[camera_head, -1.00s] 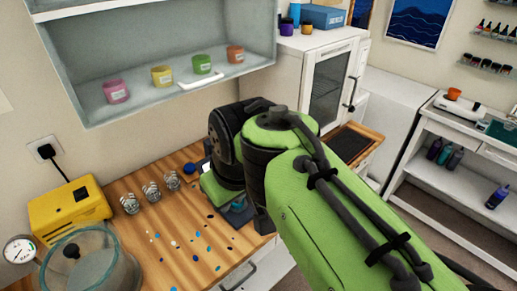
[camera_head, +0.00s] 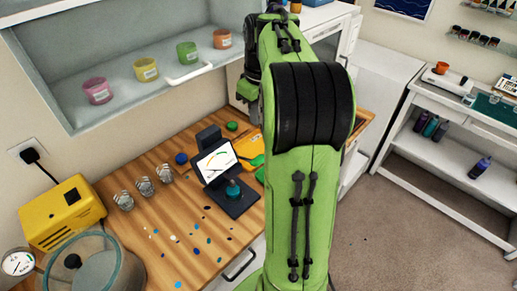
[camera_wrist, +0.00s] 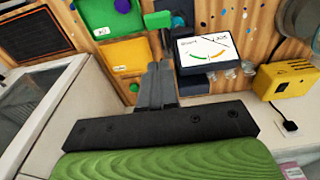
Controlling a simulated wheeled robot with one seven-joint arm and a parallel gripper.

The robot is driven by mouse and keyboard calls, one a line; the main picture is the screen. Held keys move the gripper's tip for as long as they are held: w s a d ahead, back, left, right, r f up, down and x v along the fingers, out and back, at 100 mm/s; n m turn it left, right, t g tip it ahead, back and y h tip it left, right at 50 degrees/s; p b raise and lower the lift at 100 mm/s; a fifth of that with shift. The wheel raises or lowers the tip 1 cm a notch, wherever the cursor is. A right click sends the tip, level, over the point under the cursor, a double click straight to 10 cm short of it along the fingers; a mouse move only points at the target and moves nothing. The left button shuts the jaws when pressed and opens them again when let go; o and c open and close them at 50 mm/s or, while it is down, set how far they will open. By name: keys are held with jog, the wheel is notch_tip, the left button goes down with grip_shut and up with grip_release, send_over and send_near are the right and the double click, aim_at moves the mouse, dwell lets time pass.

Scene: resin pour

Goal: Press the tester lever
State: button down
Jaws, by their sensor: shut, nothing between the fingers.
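The tester (camera_head: 215,160) stands on the wooden bench, a dark device with a lit white gauge screen and a flat dark base. A teal round piece (camera_head: 233,191) sits on its base. In the wrist view the tester's screen (camera_wrist: 208,48) appears upside down, right of my gripper (camera_wrist: 159,68). My gripper's dark fingers are shut and empty; they are hidden behind my arm in the head view.
A yellow tray (camera_wrist: 120,60) and a green tray (camera_wrist: 100,25) lie left of the tester in the wrist view. Clear cups (camera_head: 144,187), a yellow box (camera_head: 62,212) and a glass chamber (camera_head: 80,268) stand left on the bench. A shelf (camera_head: 130,92) with several coloured jars hangs above.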

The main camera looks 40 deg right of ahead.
jog(key=b, duration=0.1)
send_over(258, 158)
jog(key=f, duration=0.5)
jog(key=w+f, duration=0.1)
jog(key=f, duration=0.2)
jog(key=shift+a, duration=0.2)
jog(key=f, duration=0.1)
jog(key=s+f, duration=0.1)
jog(key=f, duration=0.1)
jog(key=shift+s+d+f+b, duration=0.1)
jog(key=shift+s+f+b, duration=0.05)
jog(key=shift+f+b, duration=0.2)
jog(key=shift+s+f, duration=0.2)
jog(key=shift+w+f, duration=0.1)
